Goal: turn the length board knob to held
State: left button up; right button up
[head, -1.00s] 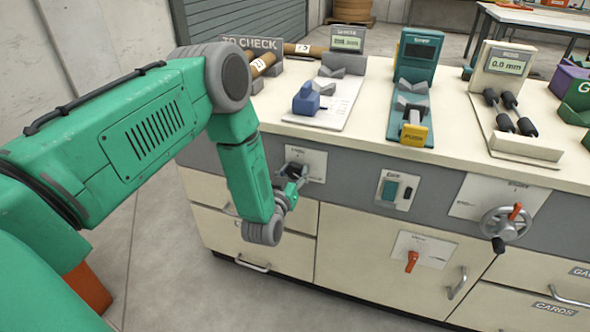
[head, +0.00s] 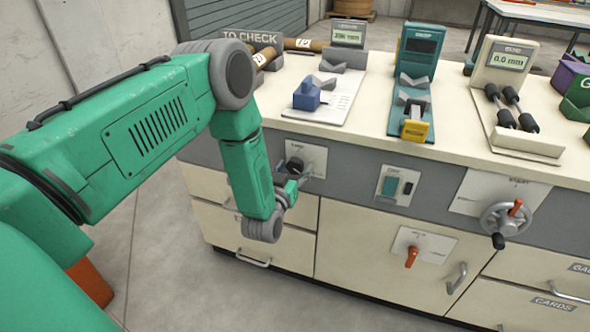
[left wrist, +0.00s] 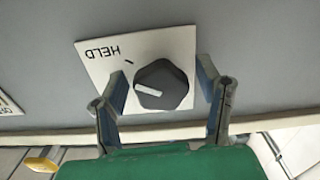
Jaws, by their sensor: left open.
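The dark faceted knob (left wrist: 162,84) sits on a white plate (left wrist: 95,62) on the bench's grey front band. Its white pointer line aims left and slightly up in the left wrist view. The word HELD and a short black tick are on the plate, up and left of the knob; the pointer lies a little below the tick. My left gripper (left wrist: 163,78) is open, one finger on each side of the knob, with visible gaps. In the head view the left gripper (head: 291,182) is at the plate (head: 315,158), partly covering it. My right gripper is not in view.
Above the plate, the benchtop holds a board with a blue block (head: 307,96) and a display (head: 347,35). To the right on the front are a switch panel (head: 397,186), an orange handle (head: 411,257) and a handwheel (head: 505,221). Drawers lie below.

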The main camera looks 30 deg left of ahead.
pick_arm(q)
jog(key=shift+s, duration=0.1)
jog(key=v, duration=1.1)
jog(key=shift+s+d, duration=0.2)
jog(key=shift+s, duration=0.2)
jog(key=s+d+f+m+g+h, duration=0.35)
jog(key=s+d+f+g, duration=0.25)
jog(key=s+f+g, duration=0.6)
jog(key=s+g, duration=0.5)
jog(key=s, duration=1)
jog(key=shift+s+f+m, duration=0.2)
jog(key=shift+s+m, duration=0.1)
jog(key=shift+m, duration=0.15)
jog(key=shift+w+d+h, duration=0.1)
jog(key=shift+d+h, duration=0.1)
jog(key=shift+h, duration=0.05)
jog(key=shift+c, duration=0.3)
